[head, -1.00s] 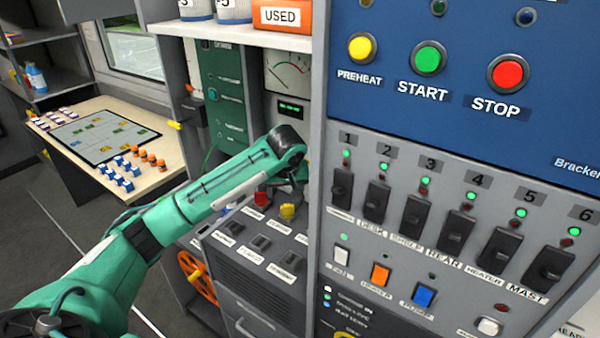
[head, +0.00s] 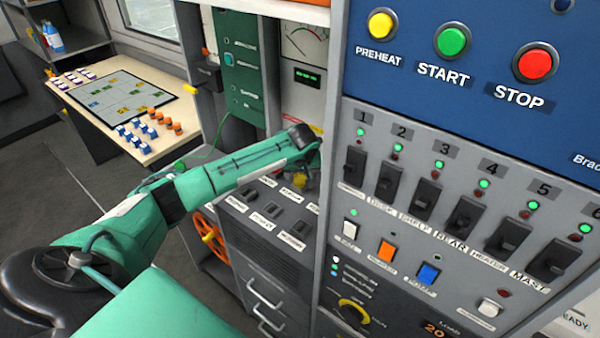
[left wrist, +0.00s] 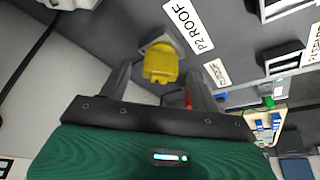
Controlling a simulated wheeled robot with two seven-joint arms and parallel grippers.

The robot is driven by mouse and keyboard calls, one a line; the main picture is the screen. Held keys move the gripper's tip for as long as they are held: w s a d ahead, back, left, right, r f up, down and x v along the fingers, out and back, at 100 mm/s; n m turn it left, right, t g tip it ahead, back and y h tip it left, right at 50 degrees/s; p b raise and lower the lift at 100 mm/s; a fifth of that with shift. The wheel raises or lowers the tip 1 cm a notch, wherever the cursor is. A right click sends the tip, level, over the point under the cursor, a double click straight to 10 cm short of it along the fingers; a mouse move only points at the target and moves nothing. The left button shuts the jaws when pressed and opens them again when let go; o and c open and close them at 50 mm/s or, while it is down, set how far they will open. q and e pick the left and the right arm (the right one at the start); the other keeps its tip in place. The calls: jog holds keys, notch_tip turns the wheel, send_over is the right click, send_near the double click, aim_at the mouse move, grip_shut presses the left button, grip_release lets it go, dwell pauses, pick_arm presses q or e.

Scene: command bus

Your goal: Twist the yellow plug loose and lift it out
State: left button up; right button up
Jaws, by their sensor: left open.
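The yellow plug (left wrist: 160,65) sits in a pale square socket on a grey panel beside a "P2 ROOF" label (left wrist: 188,25) in the left wrist view. In the head view the yellow plug (head: 299,182) is partly covered by my left arm. My left gripper (left wrist: 158,78) is open, with one finger on each side of the plug's near end in the picture. I cannot tell whether the fingers touch it. In the head view the left gripper (head: 311,168) is mostly hidden behind its wrist. My right gripper is out of view.
A red plug (left wrist: 188,98) shows close behind one finger. Black switches (head: 271,210) line the sloped panel below. The tall switch cabinet (head: 335,190) stands close on the right. A table (head: 165,145) with small blocks is at the left.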

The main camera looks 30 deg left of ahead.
pick_arm(q)
jog(key=shift+w+a+f, duration=0.15)
jog(key=shift+w+f, duration=0.05)
jog(key=shift+f, duration=0.3)
jog(key=c, duration=1.1)
jog(key=shift+r+n+p, duration=0.1)
jog(key=shift+n+p, duration=0.6)
jog(key=shift+p, duration=0.1)
jog(key=shift+n+g+y+p, duration=0.4)
jog(key=shift+n+p, duration=0.4)
jog(key=shift+n, duration=0.6)
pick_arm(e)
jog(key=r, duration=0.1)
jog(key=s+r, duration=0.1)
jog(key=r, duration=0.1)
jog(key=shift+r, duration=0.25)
